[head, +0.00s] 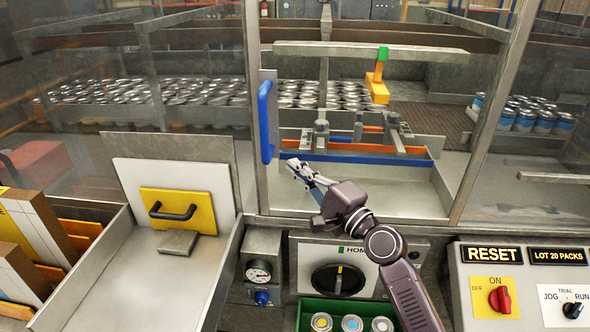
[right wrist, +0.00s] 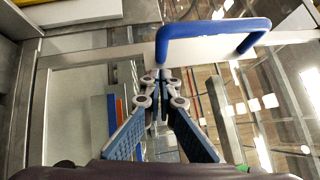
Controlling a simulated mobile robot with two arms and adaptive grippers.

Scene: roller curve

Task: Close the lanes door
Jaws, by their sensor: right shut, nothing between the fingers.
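The lanes door shows as a pale frame strip (head: 268,78) with a blue handle (head: 265,120), at the left side of a framed opening in the head view. The opening to its right looks uncovered, with the lanes visible inside. My right gripper (head: 294,166) is shut and empty, just below and right of the handle, apart from it. In the right wrist view the gripper (right wrist: 161,78) points toward the door's pale bar (right wrist: 125,52), with the blue handle (right wrist: 212,32) beyond the fingertips and slightly right. My left gripper is not in view.
Inside the opening are orange and blue rails (head: 355,159) and an orange-yellow lever (head: 376,88). Many cans (head: 190,92) stand behind. Below are a knob panel (head: 338,279) and a green crate of cans (head: 310,308). A control box (head: 520,258) stands right.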

